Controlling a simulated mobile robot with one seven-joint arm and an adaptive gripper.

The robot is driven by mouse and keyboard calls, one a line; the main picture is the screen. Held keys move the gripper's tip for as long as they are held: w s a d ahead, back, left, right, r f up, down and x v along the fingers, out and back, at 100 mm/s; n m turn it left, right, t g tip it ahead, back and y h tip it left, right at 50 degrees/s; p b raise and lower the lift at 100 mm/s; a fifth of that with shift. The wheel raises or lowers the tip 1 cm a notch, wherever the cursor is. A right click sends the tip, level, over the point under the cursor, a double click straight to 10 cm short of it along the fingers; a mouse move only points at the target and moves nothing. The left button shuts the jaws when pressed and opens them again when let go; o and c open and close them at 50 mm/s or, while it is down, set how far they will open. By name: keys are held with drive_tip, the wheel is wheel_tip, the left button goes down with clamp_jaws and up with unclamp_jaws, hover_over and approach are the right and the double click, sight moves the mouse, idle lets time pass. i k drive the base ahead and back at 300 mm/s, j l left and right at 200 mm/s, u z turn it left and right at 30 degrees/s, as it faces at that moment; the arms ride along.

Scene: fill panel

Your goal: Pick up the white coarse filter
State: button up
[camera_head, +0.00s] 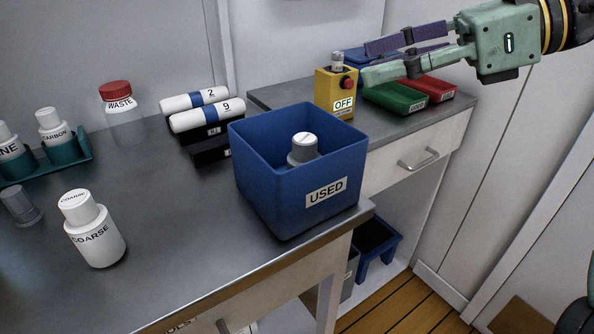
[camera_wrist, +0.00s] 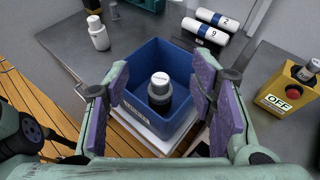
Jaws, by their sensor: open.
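The white coarse filter (camera_head: 95,232) stands upright on the grey bench at the left in the head view, its COARSE label showing. In the wrist view a white bottle (camera_wrist: 98,34) that looks like it stands at the upper left, beyond the blue bin. My gripper (camera_head: 369,62) is at the upper right of the head view, far to the right of the filter. Its purple-padded fingers are apart with nothing held. In the wrist view my gripper (camera_wrist: 160,72) frames the blue bin between its fingers.
The blue USED bin (camera_head: 262,184) stands at the bench edge with a grey, white-capped filter (camera_head: 303,150) inside. A clear tube (camera_head: 20,207), teal rack (camera_head: 82,149), WASTE bottle (camera_head: 121,115) and cylinders 2 and 9 (camera_head: 207,115) are nearby. A yellow OFF box (camera_head: 335,92) stands right.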

sight(88, 224)
drive_tip(key=k+l, duration=0.1)
drive_tip(key=l, duration=0.85)
drive_tip(key=k+l, duration=0.15)
drive_tip(key=l, duration=0.35)
